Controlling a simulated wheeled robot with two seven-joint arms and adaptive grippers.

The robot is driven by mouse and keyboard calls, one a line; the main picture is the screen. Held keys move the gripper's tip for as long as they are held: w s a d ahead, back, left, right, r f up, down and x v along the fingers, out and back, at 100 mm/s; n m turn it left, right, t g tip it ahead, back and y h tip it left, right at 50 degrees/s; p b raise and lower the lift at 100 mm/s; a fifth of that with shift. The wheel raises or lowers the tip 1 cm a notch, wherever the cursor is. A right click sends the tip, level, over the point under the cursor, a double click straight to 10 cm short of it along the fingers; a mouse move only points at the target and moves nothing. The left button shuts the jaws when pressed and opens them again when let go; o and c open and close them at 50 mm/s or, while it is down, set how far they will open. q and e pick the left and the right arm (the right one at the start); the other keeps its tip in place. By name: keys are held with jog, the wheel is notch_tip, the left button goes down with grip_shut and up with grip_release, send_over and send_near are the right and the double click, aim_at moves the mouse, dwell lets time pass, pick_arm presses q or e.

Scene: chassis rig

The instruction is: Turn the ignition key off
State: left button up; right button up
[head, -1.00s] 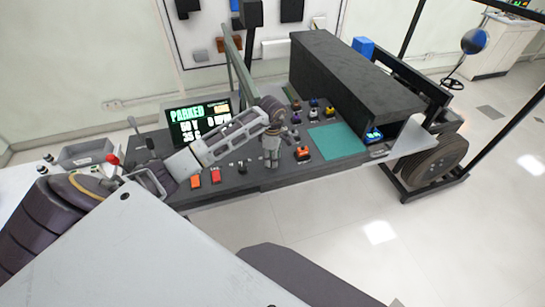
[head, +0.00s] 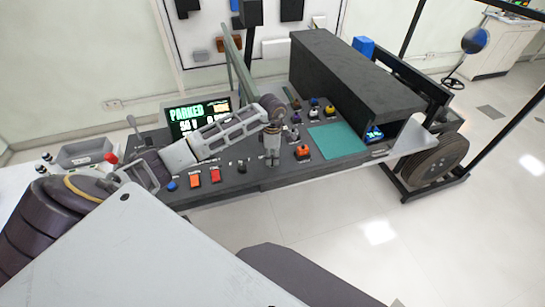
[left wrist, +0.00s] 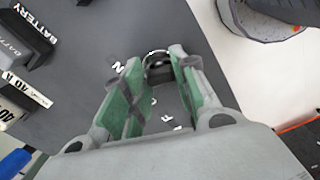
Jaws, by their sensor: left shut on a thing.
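My left gripper (head: 271,162) points down at the front part of the dark grey console (head: 232,182). It is shut on the ignition key (left wrist: 158,68), a small dark piece with a rounded top. In the left wrist view the gripper's green-padded fingers (left wrist: 158,90) stand on either side of it. White letters are printed on the panel around it, partly hidden by the fingers. I cannot read the key's exact angle. In the head view the fingers hide the key. My right gripper is not in view.
Orange (head: 195,181) and red (head: 215,175) switches and a blue button (head: 171,185) lie left of the gripper. An orange-topped button (head: 303,152) and a teal mat (head: 337,140) lie right. A lit display (head: 190,115) reads PARKED. A long black box (head: 350,75) stands behind.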

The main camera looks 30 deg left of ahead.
pick_arm(q)
jog(key=shift+n, duration=0.8)
jog(key=n+b, duration=0.1)
jog(key=n, duration=0.2)
jog(key=shift+n, duration=0.4)
jog(key=shift+a+n, duration=0.1)
jog(key=shift+n, duration=2.1)
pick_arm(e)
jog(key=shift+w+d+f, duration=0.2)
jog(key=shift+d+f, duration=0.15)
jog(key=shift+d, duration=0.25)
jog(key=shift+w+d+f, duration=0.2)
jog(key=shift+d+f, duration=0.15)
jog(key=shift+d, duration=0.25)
pick_arm(q)
jog(key=shift+o, duration=0.2)
jog(key=o, duration=1)
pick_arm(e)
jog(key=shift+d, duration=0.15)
pick_arm(q)
jog(key=shift+r, duration=0.15)
